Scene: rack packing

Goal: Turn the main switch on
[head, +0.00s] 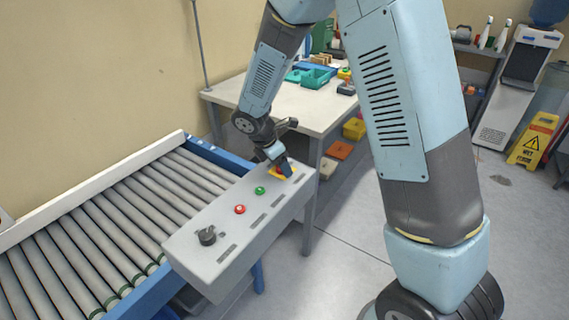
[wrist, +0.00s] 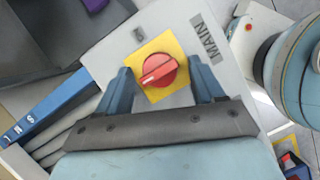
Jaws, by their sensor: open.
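The main switch (wrist: 159,70) is a red rotary knob on a yellow square plate (wrist: 172,42), with the label MAIN (wrist: 208,38) beside it in the wrist view. In the head view the yellow plate (head: 289,173) shows at the far right end of the grey control panel (head: 238,225), and my gripper covers part of the switch. My gripper (wrist: 160,84) is open, with one blue finger on each side of the red knob. Whether the fingers touch the knob I cannot tell. The knob's white mark points toward the lower left in the wrist view.
The panel also holds a green button (head: 259,190), a red button (head: 240,209) and a black selector knob (head: 207,236). A roller conveyor (head: 110,225) runs along its left. A table (head: 300,108) with bins stands behind. A yellow wet-floor sign (head: 532,140) stands at the right.

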